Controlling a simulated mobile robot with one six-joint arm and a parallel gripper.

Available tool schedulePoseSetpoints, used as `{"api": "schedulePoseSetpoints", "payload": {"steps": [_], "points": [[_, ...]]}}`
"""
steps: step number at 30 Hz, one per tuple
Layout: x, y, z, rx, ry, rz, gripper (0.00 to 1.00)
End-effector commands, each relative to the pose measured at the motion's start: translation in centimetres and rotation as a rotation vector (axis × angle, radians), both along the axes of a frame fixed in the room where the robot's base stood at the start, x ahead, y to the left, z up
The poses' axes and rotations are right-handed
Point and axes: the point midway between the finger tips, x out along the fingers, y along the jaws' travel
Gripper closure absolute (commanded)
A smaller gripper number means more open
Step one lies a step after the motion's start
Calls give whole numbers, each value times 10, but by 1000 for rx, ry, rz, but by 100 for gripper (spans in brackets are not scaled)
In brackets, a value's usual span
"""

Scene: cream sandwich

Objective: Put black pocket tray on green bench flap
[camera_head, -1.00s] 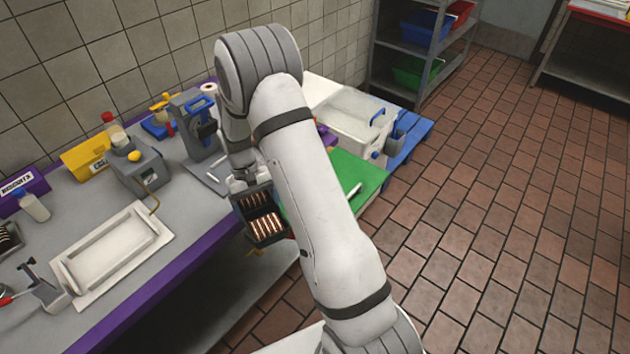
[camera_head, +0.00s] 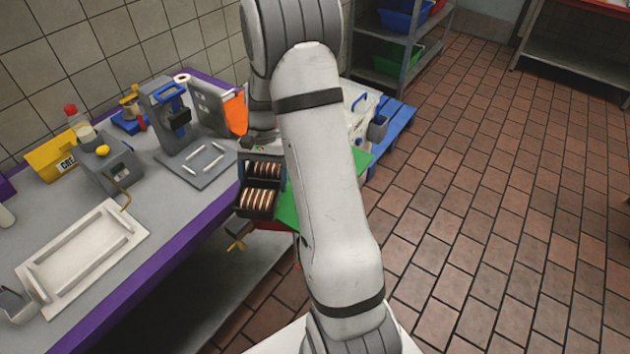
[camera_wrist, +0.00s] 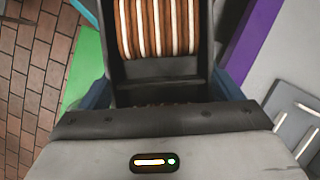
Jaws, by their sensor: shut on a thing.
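The black pocket tray (camera_head: 257,213) hangs from my gripper (camera_head: 262,142) beside the purple front edge of the bench. It has two pockets, each filled with a row of brown-and-cream sandwich cookies. In the wrist view the tray (camera_wrist: 160,69) sits directly beyond my gripper, which is shut on it; the fingertips are mostly hidden. The green bench flap (camera_head: 287,205) is behind and to the right of the tray, partly covered by my arm. In the wrist view a strip of the flap (camera_wrist: 84,65) shows at the left.
The grey bench holds a white tray (camera_head: 75,262), a grey plate with a white frame (camera_head: 200,162), a blue-handled machine (camera_head: 172,115) and an orange item (camera_head: 236,113). Open tiled floor lies at right.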

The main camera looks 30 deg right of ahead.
Motion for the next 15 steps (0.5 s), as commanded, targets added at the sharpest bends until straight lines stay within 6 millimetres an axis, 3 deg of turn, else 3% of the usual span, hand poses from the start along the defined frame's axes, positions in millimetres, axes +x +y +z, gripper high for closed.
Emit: {"api": "schedulePoseSetpoints", "payload": {"steps": [6, 15], "points": [[-37, -46, 12, 0, -8, -523, 36], [-85, -78, 31, -1, -5, -1098, 36]]}}
